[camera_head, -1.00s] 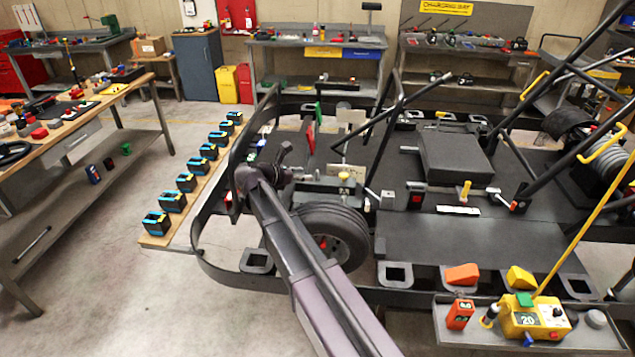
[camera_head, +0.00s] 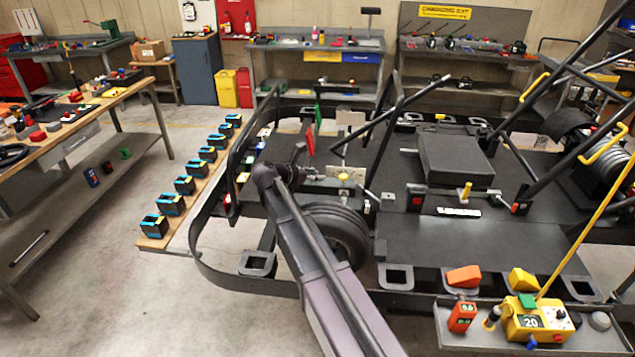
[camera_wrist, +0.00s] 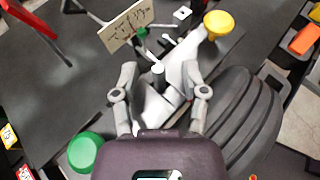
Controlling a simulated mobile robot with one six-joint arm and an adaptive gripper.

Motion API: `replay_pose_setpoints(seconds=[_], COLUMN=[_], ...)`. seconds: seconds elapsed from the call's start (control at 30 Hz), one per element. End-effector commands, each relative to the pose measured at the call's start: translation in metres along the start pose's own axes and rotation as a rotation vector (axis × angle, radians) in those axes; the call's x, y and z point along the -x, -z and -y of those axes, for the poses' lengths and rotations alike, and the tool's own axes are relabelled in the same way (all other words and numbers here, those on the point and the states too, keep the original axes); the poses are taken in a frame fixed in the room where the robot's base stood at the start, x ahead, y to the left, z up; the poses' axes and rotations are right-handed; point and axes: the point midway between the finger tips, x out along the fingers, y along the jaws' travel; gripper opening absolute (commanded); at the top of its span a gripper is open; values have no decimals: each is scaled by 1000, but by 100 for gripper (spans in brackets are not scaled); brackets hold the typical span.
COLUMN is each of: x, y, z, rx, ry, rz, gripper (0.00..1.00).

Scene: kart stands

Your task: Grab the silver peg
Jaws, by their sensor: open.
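In the wrist view, a small upright silver peg (camera_wrist: 158,70) with a round top stands ahead of my gripper (camera_wrist: 159,80). The peg appears between the two spread grey fingers, and neither finger visibly touches it. A pale angular metal part (camera_wrist: 160,104) lies behind and below it, between the fingers. My gripper is open and holds nothing that I can see. In the head view my wrist (camera_head: 298,165) is over the kart's front, left of a yellow knob (camera_head: 344,178); the peg cannot be made out there.
A yellow knob (camera_wrist: 217,25), a beige plate (camera_wrist: 126,26) and a small silver block (camera_wrist: 182,14) stand close ahead. A black tyre (camera_wrist: 250,115) is at right, a green cap (camera_wrist: 86,152) at lower left. A red panel (camera_head: 310,139) rises from the kart floor (camera_head: 480,246).

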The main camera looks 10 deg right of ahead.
Motion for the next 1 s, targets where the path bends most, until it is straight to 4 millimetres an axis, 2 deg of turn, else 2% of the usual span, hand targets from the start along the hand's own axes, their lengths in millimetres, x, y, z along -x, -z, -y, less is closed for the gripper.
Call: replay_pose_setpoints(seconds=[0.13, 0.67, 0.7, 0.87, 0.9, 1.0], x=[-8, -8, -8, -7, -7, -7], y=[0, 0, 0, 0, 0, 0], z=[0, 0, 0, 0, 0, 0], rx=[0, 1, 1, 1, 1, 1], ry=[0, -1, -1, -1, -1, -1], rz=[0, 0, 0, 0, 0, 0], gripper=[57, 57, 51, 3, 0, 0])
